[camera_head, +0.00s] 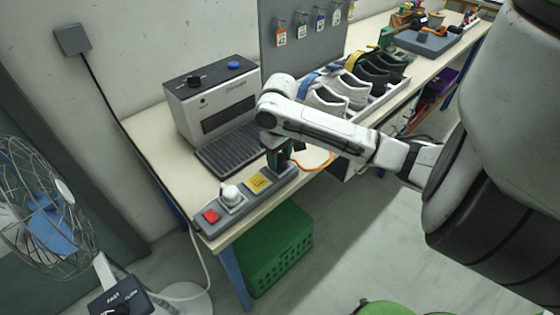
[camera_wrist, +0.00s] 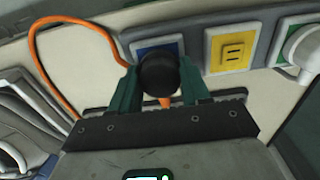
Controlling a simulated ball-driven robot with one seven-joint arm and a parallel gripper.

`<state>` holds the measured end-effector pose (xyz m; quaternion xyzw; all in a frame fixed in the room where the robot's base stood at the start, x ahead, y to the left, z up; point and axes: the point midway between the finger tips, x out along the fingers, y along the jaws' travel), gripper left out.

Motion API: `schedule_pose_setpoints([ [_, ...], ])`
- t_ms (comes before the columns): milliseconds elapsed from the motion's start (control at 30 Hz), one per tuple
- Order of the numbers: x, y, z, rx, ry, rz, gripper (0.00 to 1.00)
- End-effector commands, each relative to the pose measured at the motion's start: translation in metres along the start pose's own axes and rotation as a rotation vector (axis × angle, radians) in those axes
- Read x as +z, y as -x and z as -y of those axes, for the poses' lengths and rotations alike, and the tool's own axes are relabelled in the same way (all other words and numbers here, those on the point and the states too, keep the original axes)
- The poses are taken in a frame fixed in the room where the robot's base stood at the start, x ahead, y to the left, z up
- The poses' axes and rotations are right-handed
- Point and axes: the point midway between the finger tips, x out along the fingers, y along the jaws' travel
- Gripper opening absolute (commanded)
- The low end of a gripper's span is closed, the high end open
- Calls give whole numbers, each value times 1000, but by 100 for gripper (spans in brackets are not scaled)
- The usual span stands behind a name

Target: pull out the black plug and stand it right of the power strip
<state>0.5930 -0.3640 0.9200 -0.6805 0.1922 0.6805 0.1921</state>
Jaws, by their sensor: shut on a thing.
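The grey power strip (camera_head: 240,207) lies along the near edge of the bench. It bears a red switch (camera_head: 211,216), a white plug (camera_head: 231,197) and an empty yellow socket (camera_head: 259,183). My gripper (camera_head: 277,152) is over its right end, with green fingers pointing down. In the wrist view the fingers are shut on the round black plug (camera_wrist: 158,73), which has an orange cord (camera_wrist: 46,32). The plug is in front of the blue socket (camera_wrist: 140,48), covering much of it. I cannot tell whether its prongs are in the socket.
A grey machine (camera_head: 212,100) with a ribbed tray stands behind the strip. Shoes on a rack (camera_head: 375,100) stand farther right. The bench top (camera_head: 150,130) is bare left of the machine. A green crate (camera_head: 275,250) is below the bench, and a fan (camera_head: 45,210) stands left.

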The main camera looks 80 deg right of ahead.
Motion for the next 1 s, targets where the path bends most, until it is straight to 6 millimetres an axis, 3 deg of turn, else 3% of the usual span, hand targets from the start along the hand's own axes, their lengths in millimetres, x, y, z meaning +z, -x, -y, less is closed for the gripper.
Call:
schedule_pose_setpoints([
  [1000,0,39,0,0,1,0,0],
])
